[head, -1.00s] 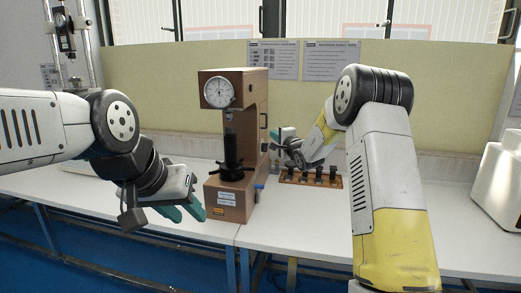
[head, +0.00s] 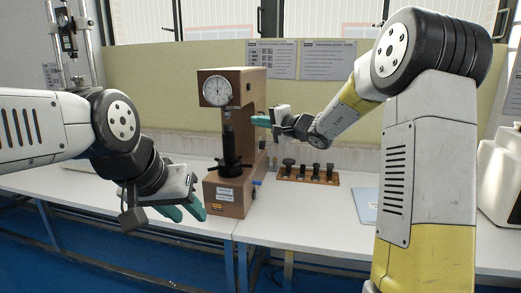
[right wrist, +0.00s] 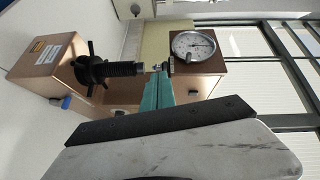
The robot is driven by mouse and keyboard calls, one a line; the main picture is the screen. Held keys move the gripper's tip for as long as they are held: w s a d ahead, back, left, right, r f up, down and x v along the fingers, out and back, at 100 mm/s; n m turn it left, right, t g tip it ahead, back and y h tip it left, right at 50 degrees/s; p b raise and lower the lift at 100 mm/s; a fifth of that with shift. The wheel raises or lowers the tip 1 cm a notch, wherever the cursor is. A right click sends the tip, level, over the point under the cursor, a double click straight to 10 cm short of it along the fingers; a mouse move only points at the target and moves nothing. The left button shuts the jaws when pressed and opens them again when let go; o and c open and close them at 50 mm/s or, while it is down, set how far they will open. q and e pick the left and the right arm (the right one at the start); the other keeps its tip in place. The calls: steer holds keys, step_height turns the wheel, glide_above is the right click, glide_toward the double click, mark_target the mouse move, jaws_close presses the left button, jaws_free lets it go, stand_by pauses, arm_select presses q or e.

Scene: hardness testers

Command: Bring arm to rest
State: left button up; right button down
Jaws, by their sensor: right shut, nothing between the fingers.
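My left gripper (head: 185,210) hangs at the left, in front of the table edge, with its two green fingers apart and nothing between them. My right gripper (head: 262,121) is beside the brown hardness tester (head: 230,192), at the height of its column, with its green fingers pointing left. In the right wrist view its green fingers (right wrist: 157,92) are together and empty, in front of the tester's body, between the black spindle (right wrist: 122,69) and the dial gauge (right wrist: 193,46). I cannot tell whether the fingers touch the tester.
A wooden rack (head: 308,176) with several dark pieces stands right of the tester. A blue-grey flat thing (head: 364,205) lies on the white table (head: 300,225), partly behind my right arm. A white machine (head: 499,180) stands at the far right. Another tester frame (head: 70,40) is at the left.

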steer(key=s+n+g+h, duration=0.1)
steer(key=s+n+g, duration=0.6)
steer(key=s, duration=1.7)
steer(key=s+d+f+h, duration=0.4)
steer(key=s+d, duration=0.3)
steer(key=s+d+f+n+h, duration=0.1)
steer(key=s+d+f+h, duration=0.3)
steer(key=s+d, duration=0.4)
steer(key=shift+t+h, duration=0.3)
